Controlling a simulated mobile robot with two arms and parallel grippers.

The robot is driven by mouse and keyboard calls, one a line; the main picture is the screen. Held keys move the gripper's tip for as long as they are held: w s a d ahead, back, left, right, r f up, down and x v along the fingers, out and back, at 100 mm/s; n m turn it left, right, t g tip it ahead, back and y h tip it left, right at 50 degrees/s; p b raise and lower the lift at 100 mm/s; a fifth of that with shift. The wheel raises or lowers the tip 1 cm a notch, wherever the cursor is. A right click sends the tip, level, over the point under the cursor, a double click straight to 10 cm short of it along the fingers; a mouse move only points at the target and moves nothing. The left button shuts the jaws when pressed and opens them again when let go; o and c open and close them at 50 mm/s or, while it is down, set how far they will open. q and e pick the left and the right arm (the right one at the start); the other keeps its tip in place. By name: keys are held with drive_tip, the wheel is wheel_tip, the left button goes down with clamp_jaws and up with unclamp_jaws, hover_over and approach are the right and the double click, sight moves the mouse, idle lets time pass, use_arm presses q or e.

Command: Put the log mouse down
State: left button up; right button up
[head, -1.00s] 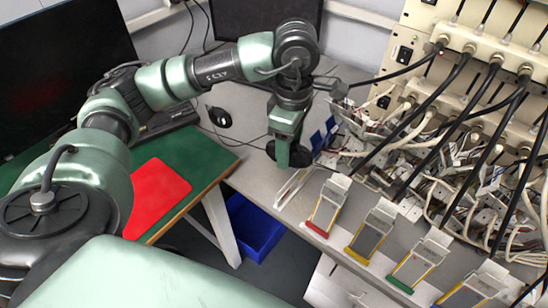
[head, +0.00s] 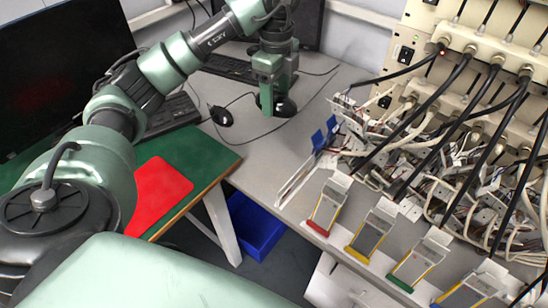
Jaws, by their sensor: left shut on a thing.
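My left gripper (head: 274,103) points down over the grey bench at the back. It is shut on a black mouse (head: 288,107), most likely the log mouse, which is partly hidden behind the fingers. The held mouse is at or just above the bench top; I cannot tell whether it touches. A second black mouse (head: 221,116) lies on the bench to the left of the gripper. My right gripper is not in view.
A black keyboard (head: 228,67) lies behind the gripper. Blue-tabbed pouch cell holders (head: 318,139) and coloured holders (head: 328,203) line the bench's right side beside cable clutter. A green table with a red mat (head: 158,195) and a blue bin (head: 255,225) are at left. Grey bench (head: 262,150) is clear in front.

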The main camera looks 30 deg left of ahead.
use_arm(q)
drive_tip(key=shift+w+a+r+n, duration=0.1)
drive_tip(key=shift+a+n, duration=0.05)
drive_tip(key=shift+n, duration=0.45)
drive_tip(key=shift+w+a+n, duration=0.1)
drive_tip(key=shift+a+n, duration=0.05)
drive_tip(key=shift+n, duration=0.45)
drive_tip(key=shift+f+n, duration=0.3)
drive_tip(key=shift+f, duration=0.05)
wheel_tip(320, 180, down, 6)
drive_tip(key=b, duration=0.2)
hover_over(274, 158)
wheel_tip(274, 158, down, 8)
drive_tip(key=shift+s+f+p, duration=0.1)
drive_tip(key=shift+f+p, duration=0.1)
drive_tip(key=shift+p, duration=0.2)
drive_tip(key=shift+f, duration=2.4)
drive_tip(key=shift+f, duration=0.1)
drive_tip(key=o, duration=1.6)
drive_tip(key=shift+c, duration=0.2)
